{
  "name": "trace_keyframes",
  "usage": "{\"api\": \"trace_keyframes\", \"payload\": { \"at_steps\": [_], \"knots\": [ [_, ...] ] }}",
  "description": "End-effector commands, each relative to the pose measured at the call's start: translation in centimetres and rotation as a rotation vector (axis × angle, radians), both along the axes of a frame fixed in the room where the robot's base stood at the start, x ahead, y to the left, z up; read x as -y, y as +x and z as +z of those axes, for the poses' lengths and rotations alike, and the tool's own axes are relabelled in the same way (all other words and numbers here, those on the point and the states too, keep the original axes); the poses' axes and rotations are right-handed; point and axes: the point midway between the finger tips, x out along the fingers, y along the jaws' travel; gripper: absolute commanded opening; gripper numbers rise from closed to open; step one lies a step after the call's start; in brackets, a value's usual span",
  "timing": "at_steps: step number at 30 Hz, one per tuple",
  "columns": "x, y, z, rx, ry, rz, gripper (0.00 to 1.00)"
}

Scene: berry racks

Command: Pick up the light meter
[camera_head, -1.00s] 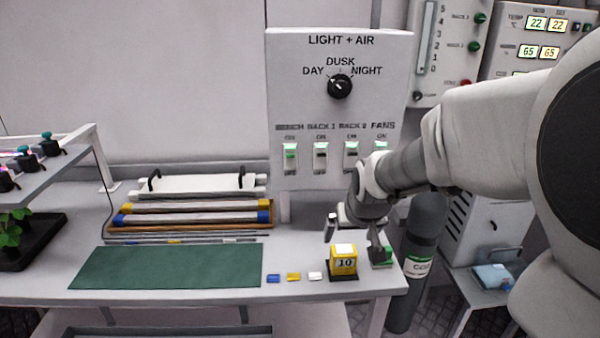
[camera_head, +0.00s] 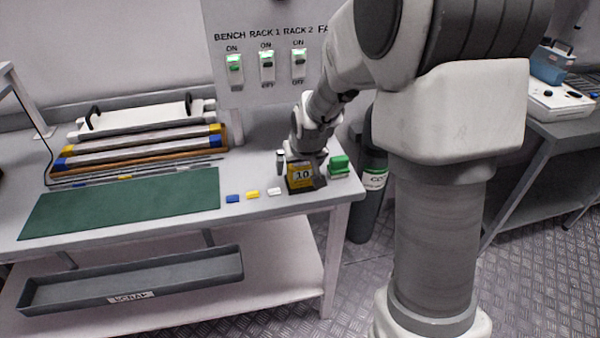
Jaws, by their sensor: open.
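A small yellow block marked "10" (camera_head: 301,177) on a dark base stands near the front right corner of the bench; it looks like the light meter, though no label confirms this. My gripper (camera_head: 299,169) is open right at it, pointing down. One finger shows at the block's left and the other in front of its right side. The gripper covers the block's top. I cannot tell whether the fingers touch it. A green object (camera_head: 339,164) stands just right of the gripper.
Blue (camera_head: 232,198), yellow (camera_head: 252,195) and white (camera_head: 274,191) small pieces lie left of the block. A green mat (camera_head: 120,203) covers the bench's front left. A switch panel (camera_head: 250,88) stands behind. A dark gas cylinder (camera_head: 372,190) stands beyond the bench's right end.

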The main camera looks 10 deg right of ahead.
Motion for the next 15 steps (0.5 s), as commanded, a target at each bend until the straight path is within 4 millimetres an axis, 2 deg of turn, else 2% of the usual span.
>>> {"api": "trace_keyframes", "payload": {
  "at_steps": [4, 15],
  "knots": [
    [0.0, 0.0, 0.06, 0.0, 0.0, 0.0, 1.0],
    [-0.01, -0.02, 0.06, 0.0, 0.0, 0.0, 0.33]
  ]
}}
